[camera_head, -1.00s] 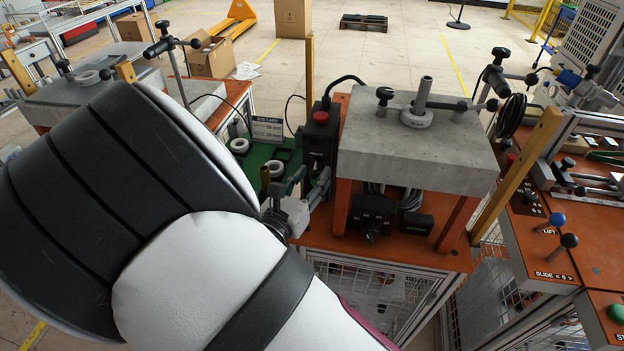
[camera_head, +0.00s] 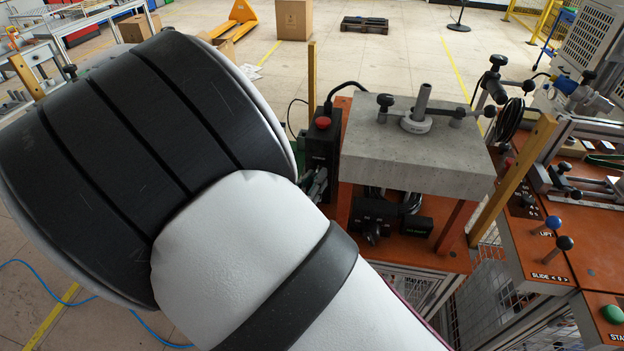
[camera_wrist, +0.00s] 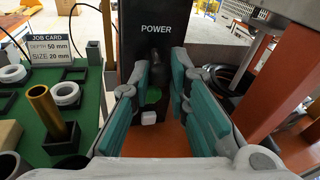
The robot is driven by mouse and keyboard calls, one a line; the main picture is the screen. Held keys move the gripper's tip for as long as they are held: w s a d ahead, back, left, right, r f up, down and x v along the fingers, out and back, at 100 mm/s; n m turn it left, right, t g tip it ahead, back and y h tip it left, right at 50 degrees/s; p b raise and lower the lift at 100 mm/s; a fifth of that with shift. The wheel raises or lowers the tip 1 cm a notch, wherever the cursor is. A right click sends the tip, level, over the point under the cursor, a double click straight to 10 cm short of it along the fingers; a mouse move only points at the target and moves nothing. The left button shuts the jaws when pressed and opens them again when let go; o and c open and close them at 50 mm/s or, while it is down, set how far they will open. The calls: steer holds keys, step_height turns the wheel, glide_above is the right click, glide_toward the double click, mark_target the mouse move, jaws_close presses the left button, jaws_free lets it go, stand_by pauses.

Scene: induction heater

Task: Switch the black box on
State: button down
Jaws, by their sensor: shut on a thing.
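The tall black box (camera_head: 322,150) with a red button on top stands left of the concrete-topped stand in the head view. In the wrist view its front (camera_wrist: 153,22) is labelled POWER. A dark switch knob (camera_wrist: 154,58) below the label sits between my teal finger pads. My gripper (camera_wrist: 160,78) is shut on this knob. In the head view, my arm hides most of the gripper; only part of it shows at the box's lower front. A green spot (camera_wrist: 153,96) and a small white piece (camera_wrist: 148,117) show below the knob.
A green tray (camera_wrist: 82,140) with white rings, a brass tube and a job card (camera_wrist: 55,47) lies left of my gripper. An orange post (camera_wrist: 278,75) and a cable coil stand close on the right. The concrete slab (camera_head: 400,160) overhangs the orange table.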

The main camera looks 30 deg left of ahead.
steer(key=shift+w+r+n+g+h+p, duration=0.1)
steer(key=shift+r+n+g+h+p, duration=0.3)
steer(key=shift+g+p, duration=0.95)
steer(key=shift+r+n+g+p, duration=0.1)
steer(key=shift+r+g+p, duration=0.55)
steer(key=shift+g+p, duration=0.7)
steer(key=shift+w+r+n+g+h+p, duration=0.15)
steer(key=shift+r+g+p, duration=0.35)
steer(key=shift+g+p, duration=0.85)
steer(key=shift+g, duration=0.25)
steer(key=c, duration=1.5)
jaws_free()
steer(key=v, duration=1.2)
steer(key=shift+s, duration=0.1)
